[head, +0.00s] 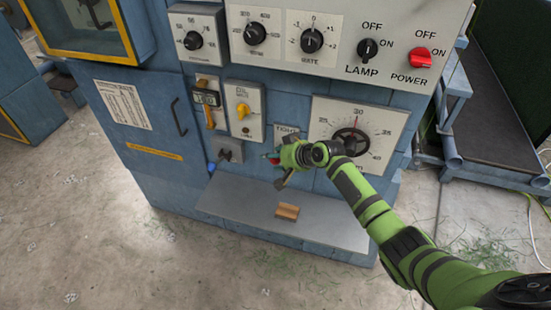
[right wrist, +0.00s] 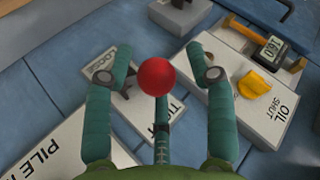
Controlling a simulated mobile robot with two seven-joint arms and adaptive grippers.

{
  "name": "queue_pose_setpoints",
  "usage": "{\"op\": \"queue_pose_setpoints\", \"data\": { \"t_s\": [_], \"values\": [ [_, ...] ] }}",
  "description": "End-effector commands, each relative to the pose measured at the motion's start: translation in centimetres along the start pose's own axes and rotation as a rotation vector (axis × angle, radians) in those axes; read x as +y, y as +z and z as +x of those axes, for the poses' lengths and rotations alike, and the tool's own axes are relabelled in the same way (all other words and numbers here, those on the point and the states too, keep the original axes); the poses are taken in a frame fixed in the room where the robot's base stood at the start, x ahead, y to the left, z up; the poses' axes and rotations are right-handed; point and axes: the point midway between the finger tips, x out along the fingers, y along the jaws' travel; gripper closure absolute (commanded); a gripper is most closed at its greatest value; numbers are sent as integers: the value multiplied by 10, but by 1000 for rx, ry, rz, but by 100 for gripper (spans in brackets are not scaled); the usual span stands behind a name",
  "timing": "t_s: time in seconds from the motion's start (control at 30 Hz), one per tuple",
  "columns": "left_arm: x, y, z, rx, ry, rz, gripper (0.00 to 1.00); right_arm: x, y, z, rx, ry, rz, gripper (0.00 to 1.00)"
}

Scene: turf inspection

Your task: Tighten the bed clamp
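The bed clamp is a lever with a red ball knob (right wrist: 157,77) and a dark shaft (right wrist: 161,130), seen in the right wrist view. Its plates carry the words LOOSE (right wrist: 108,62) and TIGHT (right wrist: 177,112), both partly covered. My right gripper (right wrist: 158,75) is open, with one green finger on each side of the knob and a gap to each. In the head view my right gripper (head: 277,158) is at the blue cabinet front, below the TIGHT label (head: 286,130), and hides most of the lever. My left gripper is not in view.
An oil panel with a yellow knob (head: 243,109) and a small digital gauge (head: 207,98) sit left of the clamp. A dial with a black handwheel (head: 350,141) is close on the right. A grey ledge (head: 240,205) with a small wooden block (head: 288,211) lies below.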

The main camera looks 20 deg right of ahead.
Motion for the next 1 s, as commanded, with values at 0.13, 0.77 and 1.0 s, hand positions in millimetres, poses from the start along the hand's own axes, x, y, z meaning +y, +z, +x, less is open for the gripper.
{"op": "queue_pose_setpoints", "data": {
  "t_s": [0.13,0.77,1.0],
  "values": [
    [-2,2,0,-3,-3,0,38,0,2,-1,-3,0,0,44],
    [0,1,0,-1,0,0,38,1,1,-96,-1,2,-3,44],
    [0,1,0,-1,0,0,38,0,0,-118,0,0,0,44]
  ]
}}
